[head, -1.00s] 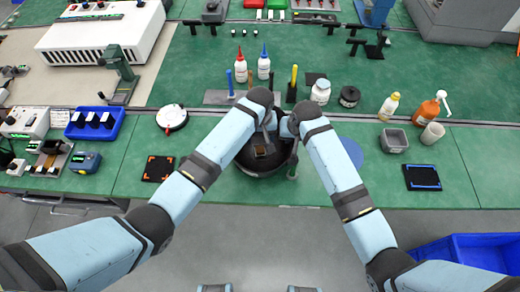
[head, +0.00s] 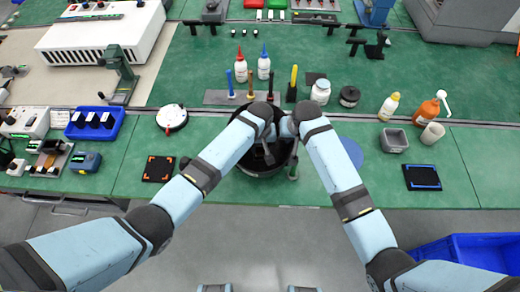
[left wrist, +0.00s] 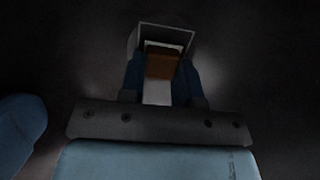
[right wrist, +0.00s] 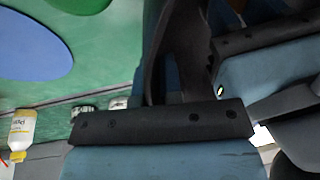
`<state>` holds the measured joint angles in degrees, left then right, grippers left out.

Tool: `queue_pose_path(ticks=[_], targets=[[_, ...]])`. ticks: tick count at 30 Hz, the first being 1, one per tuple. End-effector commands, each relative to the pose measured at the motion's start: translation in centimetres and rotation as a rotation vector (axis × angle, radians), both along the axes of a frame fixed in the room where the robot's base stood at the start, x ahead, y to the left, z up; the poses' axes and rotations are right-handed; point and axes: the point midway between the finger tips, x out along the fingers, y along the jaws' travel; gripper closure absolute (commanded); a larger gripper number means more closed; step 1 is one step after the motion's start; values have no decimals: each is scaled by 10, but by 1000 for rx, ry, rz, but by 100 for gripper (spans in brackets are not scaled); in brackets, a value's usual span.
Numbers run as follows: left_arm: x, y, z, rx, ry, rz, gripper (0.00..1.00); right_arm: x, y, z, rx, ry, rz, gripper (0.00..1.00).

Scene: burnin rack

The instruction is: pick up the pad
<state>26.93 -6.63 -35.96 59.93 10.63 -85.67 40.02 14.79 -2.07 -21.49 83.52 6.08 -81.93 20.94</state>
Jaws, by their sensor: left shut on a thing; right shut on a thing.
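My left gripper (head: 267,150) reaches down into a round black bowl (head: 250,170) at the front edge of the green bench. In the left wrist view its two blue fingers (left wrist: 160,75) are shut on a brown and white piece (left wrist: 160,65), which may be the pad. A thin grey square frame (left wrist: 165,27) shows around or just behind that piece. The surroundings there are dark. My right gripper (right wrist: 175,60) is shut on a dark curved thing (right wrist: 157,60), perhaps the bowl's wall; the contact is partly hidden. In the head view my arms hide much of the bowl.
A black square mat with orange corners (head: 159,168) lies left of the bowl, and one with blue edging (head: 422,178) lies right. A blue disc (head: 350,152) is close to the right arm. Bottles, a grey strip (head: 222,97) and upright tools stand behind.

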Motion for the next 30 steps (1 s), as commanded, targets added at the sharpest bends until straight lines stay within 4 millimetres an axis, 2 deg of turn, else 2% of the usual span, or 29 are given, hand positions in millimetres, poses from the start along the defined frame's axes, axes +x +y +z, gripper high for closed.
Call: queue_pose_path(ticks=[8,11,24,30], targets=[[0,0,1,-1,0,0,92,-1,0,-2,-2,4,1,100],[0,-1,9,-2,-1,-1,92,-1,0,-2,-2,4,1,100],[0,0,88,-1,-2,0,92,-1,-1,-2,-2,3,1,100],[0,0,100,0,-1,0,92,-1,-1,-2,-2,3,1,100]])
